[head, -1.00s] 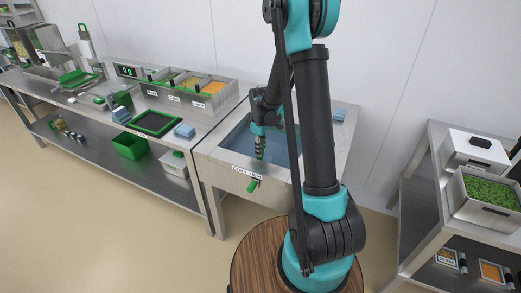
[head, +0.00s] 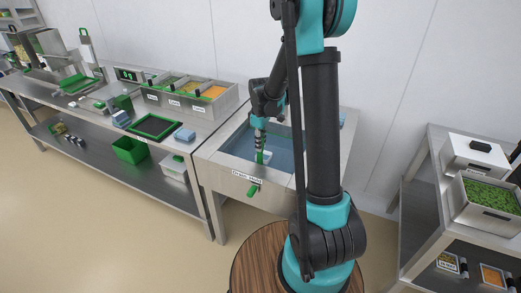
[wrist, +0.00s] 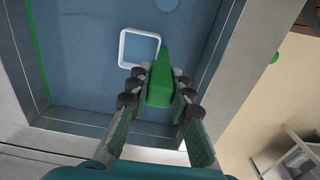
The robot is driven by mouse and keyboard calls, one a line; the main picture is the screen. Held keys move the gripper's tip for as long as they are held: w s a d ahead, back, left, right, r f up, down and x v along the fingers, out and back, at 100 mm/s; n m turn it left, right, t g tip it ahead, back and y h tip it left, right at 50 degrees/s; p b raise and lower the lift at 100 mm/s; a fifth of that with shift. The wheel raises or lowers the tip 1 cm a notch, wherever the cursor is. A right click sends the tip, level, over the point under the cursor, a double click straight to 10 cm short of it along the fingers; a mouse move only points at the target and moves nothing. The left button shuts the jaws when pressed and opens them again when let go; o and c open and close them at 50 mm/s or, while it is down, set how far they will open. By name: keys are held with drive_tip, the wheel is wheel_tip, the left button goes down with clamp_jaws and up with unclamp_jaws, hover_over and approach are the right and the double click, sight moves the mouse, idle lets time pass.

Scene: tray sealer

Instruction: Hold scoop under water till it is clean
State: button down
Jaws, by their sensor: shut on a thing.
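My gripper (head: 260,151) is over the steel sink (head: 222,174), low down by the blue water (head: 240,146). It is shut on the green handle (wrist: 160,82) of the scoop, which shows between the fingers in the wrist view (wrist: 157,98). A white square rim with rounded corners (wrist: 122,48) lies at the handle's far end, over the blue. I cannot tell for sure whether it is the scoop's bowl or how deep it sits. In the head view a small white patch shows beside the gripper. Any dirt on the scoop is too small to see.
A green knob (head: 253,191) sits on the sink's front under a label. The left counter holds a green-rimmed tray (head: 153,126), blue sponge-like blocks (head: 184,135) and food bins (head: 190,92). A steel shelf stands right with a bin of green food (head: 490,193).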

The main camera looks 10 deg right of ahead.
wheel_tip(320, 180, up, 15)
drive_tip(key=shift+f, duration=0.15)
idle(0.8)
idle(0.4)
